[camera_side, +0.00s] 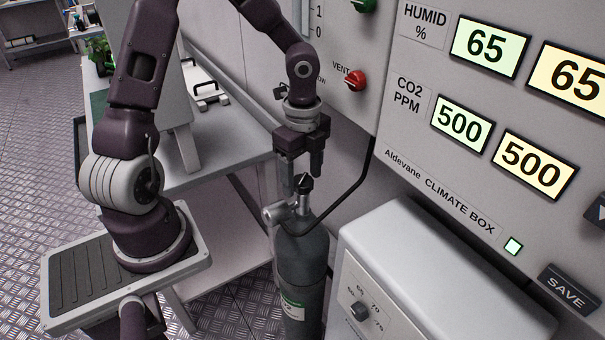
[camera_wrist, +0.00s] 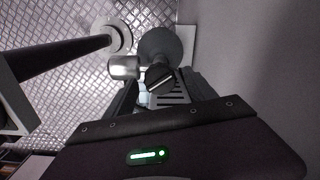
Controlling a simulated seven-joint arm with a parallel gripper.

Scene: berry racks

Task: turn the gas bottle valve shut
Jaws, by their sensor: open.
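The grey gas bottle (camera_side: 303,265) stands upright on the floor beside the climate box. Its black valve knob (camera_side: 306,184) sits on top of a silver valve body (camera_side: 280,210). My gripper (camera_side: 303,174) points down over the knob, open, with its fingertips at about the height of the knob's top. In the wrist view the knob (camera_wrist: 160,77) shows a white line, slanted, and lies between the spread fingers of my gripper (camera_wrist: 163,90). I see no finger clearly touching the knob. The silver valve body also shows in the wrist view (camera_wrist: 125,67).
A dark hose (camera_side: 350,190) runs from the valve to the wall of the climate box (camera_side: 420,180), close to the right of my gripper. A grey unit with a dial (camera_side: 440,270) stands right of the bottle. A white bench (camera_side: 225,140) is behind on the left.

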